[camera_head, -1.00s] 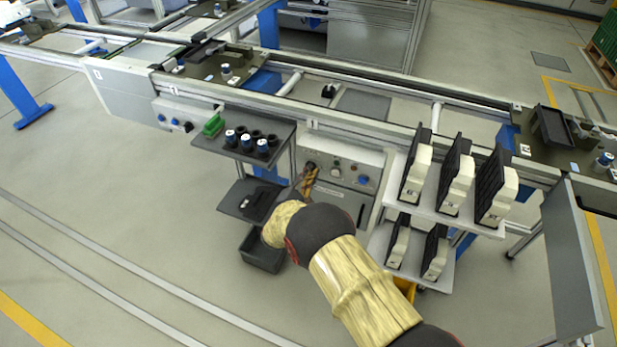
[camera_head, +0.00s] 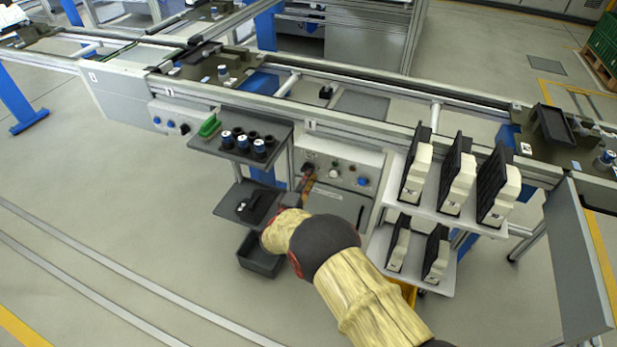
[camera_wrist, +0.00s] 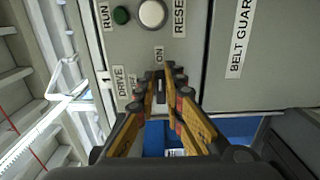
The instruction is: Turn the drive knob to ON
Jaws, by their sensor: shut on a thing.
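The drive knob (camera_wrist: 159,84) is a small dark knob on the grey control panel (camera_wrist: 185,65). In the wrist view it sits between the fingertips of my gripper (camera_wrist: 166,79), which is shut on it. The fingers hide much of the knob. The ON label (camera_wrist: 159,54) is just above the fingertips, and the knob's visible bar seems to point toward it. The DRIVE label is to the left, with a small label partly covered by a finger. In the head view my gripper (camera_head: 307,172) is at the panel's left end, hiding the knob.
A green button (camera_wrist: 121,15) and a white button (camera_wrist: 152,13) are above the knob. In the head view, a blue knob (camera_head: 362,181) is to the right. A shelf with cups (camera_head: 243,140) is left; a rack of black-and-white parts (camera_head: 455,200) is right.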

